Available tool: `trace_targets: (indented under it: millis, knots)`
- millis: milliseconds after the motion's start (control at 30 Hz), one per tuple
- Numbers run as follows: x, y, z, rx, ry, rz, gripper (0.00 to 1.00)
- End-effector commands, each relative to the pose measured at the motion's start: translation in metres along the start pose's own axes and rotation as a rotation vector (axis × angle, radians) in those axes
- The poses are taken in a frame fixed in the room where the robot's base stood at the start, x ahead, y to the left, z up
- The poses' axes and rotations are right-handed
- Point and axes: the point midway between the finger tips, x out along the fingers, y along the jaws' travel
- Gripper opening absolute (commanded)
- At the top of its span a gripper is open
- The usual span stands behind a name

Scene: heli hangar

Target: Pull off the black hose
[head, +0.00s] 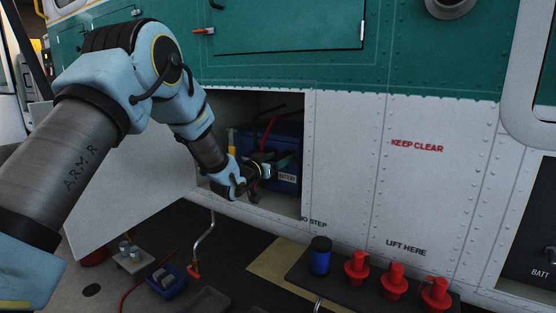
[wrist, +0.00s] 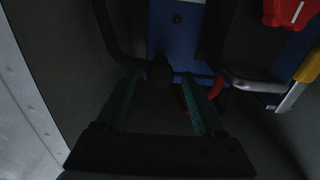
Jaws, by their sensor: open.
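The black hose (wrist: 104,28) shows in the wrist view. It runs down from the upper left and bends toward a dark, rounded end (wrist: 160,71) in front of the blue battery (wrist: 172,42). My gripper (wrist: 162,76) is open, with its two greenish fingers reaching toward the battery face. The rounded dark end appears between the fingertips; whether they touch it I cannot tell. In the head view my gripper (head: 284,162) is inside the open bay, in front of the blue battery (head: 288,182). There my wrist and the shade hide the hose's fitting.
The wrist view shows a red part (wrist: 290,12), a metal fitting (wrist: 255,84) and a yellow handle (wrist: 309,66) at the right. The bay's open door (head: 125,185) hangs at the left. A tray (head: 335,285) with red plugs (head: 392,280) stands below.

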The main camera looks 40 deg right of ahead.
Motion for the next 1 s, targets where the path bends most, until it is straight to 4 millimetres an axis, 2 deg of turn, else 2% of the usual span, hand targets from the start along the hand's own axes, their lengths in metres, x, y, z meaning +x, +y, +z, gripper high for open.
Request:
trace_targets:
  millis: [133,267,500,700,833,1000]
  knots:
    - [-0.003,0.0,0.0,0.0,0.001,0.0,0.7]
    - [-0.017,-0.001,0.001,0.0,0.001,-0.001,0.7]
    - [-0.065,-0.001,0.002,0.0,0.0,-0.001,0.7]
    - [-0.096,-0.001,0.002,0.0,-0.001,-0.002,0.7]
    - [-0.106,0.0,0.0,0.001,0.001,0.0,0.7]
    - [-0.109,0.0,0.0,0.0,0.0,0.0,0.7]
